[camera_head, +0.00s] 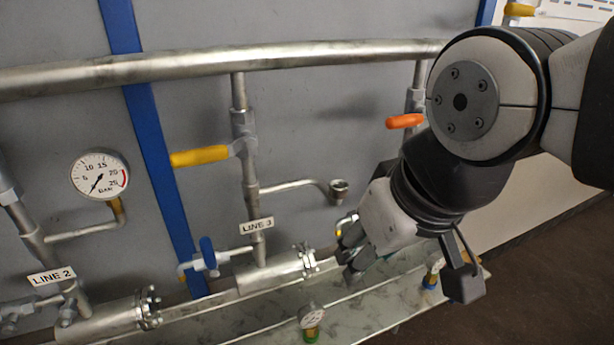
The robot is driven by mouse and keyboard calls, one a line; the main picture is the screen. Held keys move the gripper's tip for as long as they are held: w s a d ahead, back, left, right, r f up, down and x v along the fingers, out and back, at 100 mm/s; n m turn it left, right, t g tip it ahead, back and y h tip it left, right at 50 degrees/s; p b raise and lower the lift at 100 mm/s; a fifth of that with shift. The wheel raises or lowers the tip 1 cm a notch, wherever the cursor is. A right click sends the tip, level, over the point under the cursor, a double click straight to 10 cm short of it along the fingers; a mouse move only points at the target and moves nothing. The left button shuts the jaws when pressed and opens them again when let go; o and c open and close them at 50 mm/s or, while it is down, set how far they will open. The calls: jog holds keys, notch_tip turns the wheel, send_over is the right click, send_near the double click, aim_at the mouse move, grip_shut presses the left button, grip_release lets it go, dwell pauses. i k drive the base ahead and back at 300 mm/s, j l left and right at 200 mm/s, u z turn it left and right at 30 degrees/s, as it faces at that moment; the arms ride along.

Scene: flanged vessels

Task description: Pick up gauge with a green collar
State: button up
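The green collar shows below the dial. My gripper (344,255) is above and to the right of it, apart from it, over the shelf beside the LINE 3 flange. Its two fingers look spread, with nothing clearly seen between them. The arm hides part of the shelf behind the gripper.
A mounted gauge (99,174) is on LINE 2. The flanged LINE 3 vessel (270,274), yellow handle (199,156) and orange handle (404,121) are near the arm.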

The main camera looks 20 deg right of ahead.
aim_at(436, 261)
jog(key=k+l+z, duration=0.1)
jog(key=z, duration=0.85)
jog(key=k+l, duration=0.05)
jog(key=k, duration=0.05)
